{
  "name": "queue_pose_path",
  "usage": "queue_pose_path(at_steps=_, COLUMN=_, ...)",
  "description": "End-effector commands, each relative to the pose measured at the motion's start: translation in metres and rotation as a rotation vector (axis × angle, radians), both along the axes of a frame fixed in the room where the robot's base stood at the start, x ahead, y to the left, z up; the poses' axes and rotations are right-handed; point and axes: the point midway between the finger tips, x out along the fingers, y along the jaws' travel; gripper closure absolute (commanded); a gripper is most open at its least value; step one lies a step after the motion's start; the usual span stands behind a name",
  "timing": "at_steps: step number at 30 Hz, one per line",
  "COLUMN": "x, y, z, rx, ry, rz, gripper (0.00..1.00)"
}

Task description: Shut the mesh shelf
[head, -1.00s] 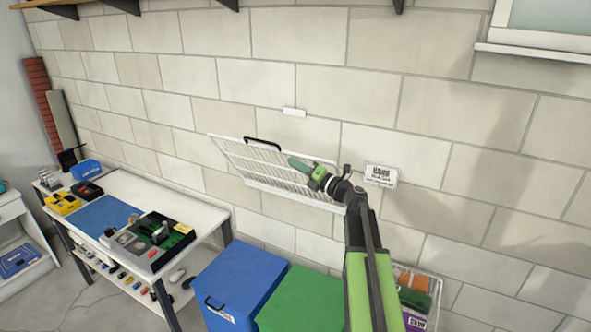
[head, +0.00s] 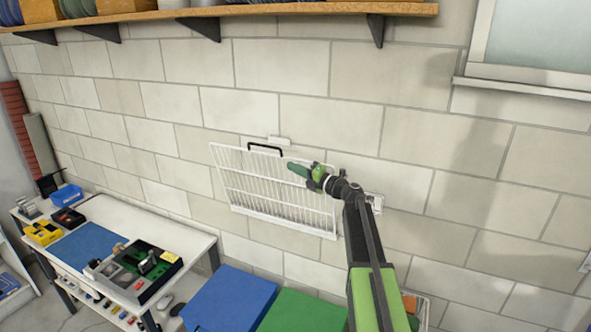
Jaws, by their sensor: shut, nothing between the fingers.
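The mesh shelf (head: 262,193) is a white wire panel on the block wall, with a black handle (head: 265,148) on its upper edge. It stands steeply tilted up, close to the wall; whether it lies flat against it I cannot tell. A small white catch (head: 279,140) is on the wall just above the handle. My gripper (head: 294,169), with green fingers, is shut and empty. It is in front of the shelf's upper right part, right of and below the handle. I cannot tell whether it touches the mesh. My gripper and arm hide the shelf's upper right corner.
A wooden wall shelf (head: 300,9) with black brackets runs above. A white workbench (head: 195,238) with tools stands at the left. A blue box (head: 230,300) and a green box (head: 300,312) are below. The wall right of my arm is mostly clear.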

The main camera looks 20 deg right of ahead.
Motion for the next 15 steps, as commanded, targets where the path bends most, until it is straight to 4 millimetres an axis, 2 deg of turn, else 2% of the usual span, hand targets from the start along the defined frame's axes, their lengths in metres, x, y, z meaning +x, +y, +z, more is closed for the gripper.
queue_pose_path(at_steps=9, x=-0.001, y=0.013, z=-0.001, rx=-0.001, ry=-0.001, rz=0.011, gripper=1.00)
queue_pose_path(at_steps=15, x=-0.024, y=0.035, z=-0.012, rx=0.000, ry=-0.001, rz=0.010, gripper=1.00)
